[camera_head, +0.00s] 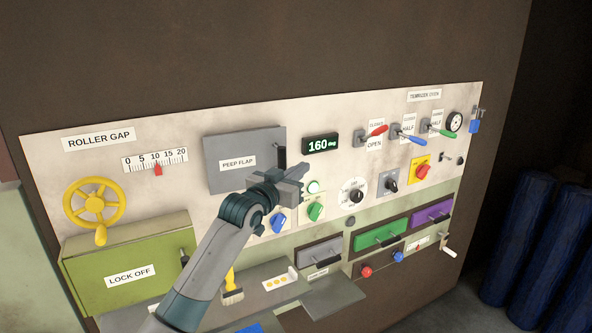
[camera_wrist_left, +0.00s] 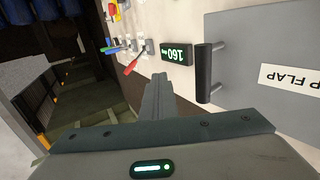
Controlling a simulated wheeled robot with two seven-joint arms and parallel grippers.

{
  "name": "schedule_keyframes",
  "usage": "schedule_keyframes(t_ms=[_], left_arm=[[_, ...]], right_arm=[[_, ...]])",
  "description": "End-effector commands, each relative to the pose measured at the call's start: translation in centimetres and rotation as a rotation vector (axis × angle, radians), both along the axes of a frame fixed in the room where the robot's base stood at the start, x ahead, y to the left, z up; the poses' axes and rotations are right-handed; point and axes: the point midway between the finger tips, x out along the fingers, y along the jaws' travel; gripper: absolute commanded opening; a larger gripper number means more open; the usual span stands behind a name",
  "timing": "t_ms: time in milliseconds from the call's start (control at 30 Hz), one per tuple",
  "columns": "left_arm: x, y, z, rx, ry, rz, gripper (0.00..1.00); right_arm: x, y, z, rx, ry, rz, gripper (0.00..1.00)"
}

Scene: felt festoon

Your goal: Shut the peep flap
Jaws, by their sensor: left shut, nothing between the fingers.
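The peep flap (camera_head: 222,176) is a grey plate with a white label on the upper left of the panel. In the left wrist view the flap (camera_wrist_left: 270,28) fills the right side, with its upright black bar handle (camera_wrist_left: 203,72) near its edge. I cannot tell clearly how far it stands off the panel. My left gripper (camera_head: 301,170) is shut and empty, in front of the flap's lower right corner. In the left wrist view the closed fingers (camera_wrist_left: 158,80) are beside the handle, apart from it in the picture. My right gripper is not in view.
A green 160 display (camera_head: 321,144) is right of the flap. Knobs, including a blue one (camera_head: 278,223) and a green one (camera_head: 315,211), sit below. Coloured levers (camera_head: 375,132) are further right. A yellow handwheel (camera_head: 94,204) and green lock-off box (camera_head: 120,250) are at left.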

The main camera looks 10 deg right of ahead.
Motion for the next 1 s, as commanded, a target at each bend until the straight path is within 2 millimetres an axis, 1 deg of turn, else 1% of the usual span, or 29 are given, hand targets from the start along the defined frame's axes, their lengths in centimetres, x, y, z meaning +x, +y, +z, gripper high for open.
schedule_keyframes(t_ms=[133, 367, 500, 700, 833, 1000], left_arm=[[-1.0, -0.6, -0.2, -0.001, -0.001, -0.003, 0.00], [-3.1, -1.5, -0.3, -0.002, -0.001, -0.003, 0.00], [-5.0, -2.3, -0.3, -0.003, -0.002, -0.003, 0.00], [-7.7, -3.6, -0.2, -0.001, -0.002, -0.002, 0.00], [-8.7, -4.0, -0.1, -0.001, 0.000, -0.001, 0.00], [-9.1, -4.2, 0.0, -0.001, 0.000, 0.000, 0.00]], right_arm=[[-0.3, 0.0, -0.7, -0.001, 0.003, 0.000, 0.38], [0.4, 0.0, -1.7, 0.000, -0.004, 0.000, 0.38], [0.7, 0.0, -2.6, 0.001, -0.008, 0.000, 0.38], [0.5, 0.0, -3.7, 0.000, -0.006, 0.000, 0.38], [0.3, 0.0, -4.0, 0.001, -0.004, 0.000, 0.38], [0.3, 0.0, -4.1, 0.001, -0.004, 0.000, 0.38]])
